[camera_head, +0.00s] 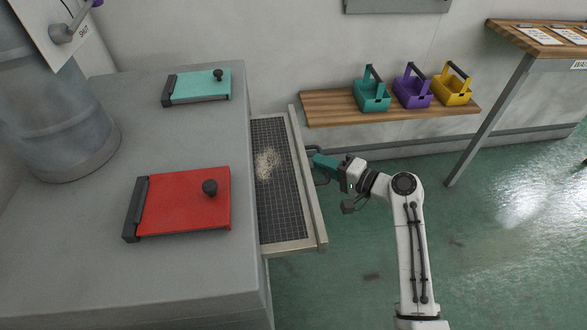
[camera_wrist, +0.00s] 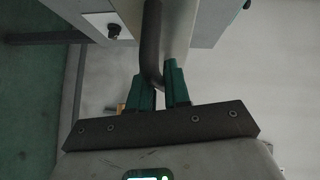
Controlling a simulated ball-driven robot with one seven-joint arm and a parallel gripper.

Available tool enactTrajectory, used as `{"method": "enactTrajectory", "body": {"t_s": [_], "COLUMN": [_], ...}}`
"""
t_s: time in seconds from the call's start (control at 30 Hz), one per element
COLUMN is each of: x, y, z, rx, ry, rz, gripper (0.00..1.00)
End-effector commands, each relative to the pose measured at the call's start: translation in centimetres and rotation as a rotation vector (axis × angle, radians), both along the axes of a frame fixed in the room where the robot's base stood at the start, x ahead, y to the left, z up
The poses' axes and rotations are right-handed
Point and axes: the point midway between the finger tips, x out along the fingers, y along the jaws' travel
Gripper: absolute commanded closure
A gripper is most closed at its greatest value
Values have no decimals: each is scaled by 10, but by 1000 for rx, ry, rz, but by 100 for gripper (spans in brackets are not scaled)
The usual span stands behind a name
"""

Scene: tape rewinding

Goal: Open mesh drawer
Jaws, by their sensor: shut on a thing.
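The mesh drawer (camera_head: 280,205) stands out from the right side of the grey cabinet (camera_head: 215,278), its dark mesh floor in view. A small pale heap of grains (camera_head: 266,165) lies on the mesh. A dark bar handle is on the drawer's right front panel; it shows as a curved bar (camera_wrist: 151,45) in the wrist view. My gripper (camera_head: 318,160) is at the outer side of the front panel. In the wrist view, the green fingers of my gripper (camera_wrist: 160,85) are shut on the handle, one on each side of it.
A red hatch (camera_head: 185,200) and a teal hatch (camera_head: 200,86), each with a black knob, are on the cabinet top. A grey cylinder (camera_head: 50,110) stands at the left. A wooden shelf (camera_head: 330,109) holds teal, purple and yellow caddies. Green floor (camera_head: 490,220) is open at the right.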

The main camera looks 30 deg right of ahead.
Motion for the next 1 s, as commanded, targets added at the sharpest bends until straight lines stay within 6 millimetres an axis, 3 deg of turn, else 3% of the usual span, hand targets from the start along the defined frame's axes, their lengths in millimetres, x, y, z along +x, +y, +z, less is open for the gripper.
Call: {"method": "enactTrajectory", "body": {"t_s": [0.03, 0.2, 0.43, 0.7, 1.0], "x": [-5, -20, -35, -42, -42], "y": [-22, -69, -113, -134, -135], "z": [2, 3, 4, 4, 5], "rx": [1, 0, 1, 0, -1], "ry": [-8, -9, -8, -8, -9], "rz": [-15, -13, -10, -7, -6], "gripper": [100, 100, 100, 100, 100]}}
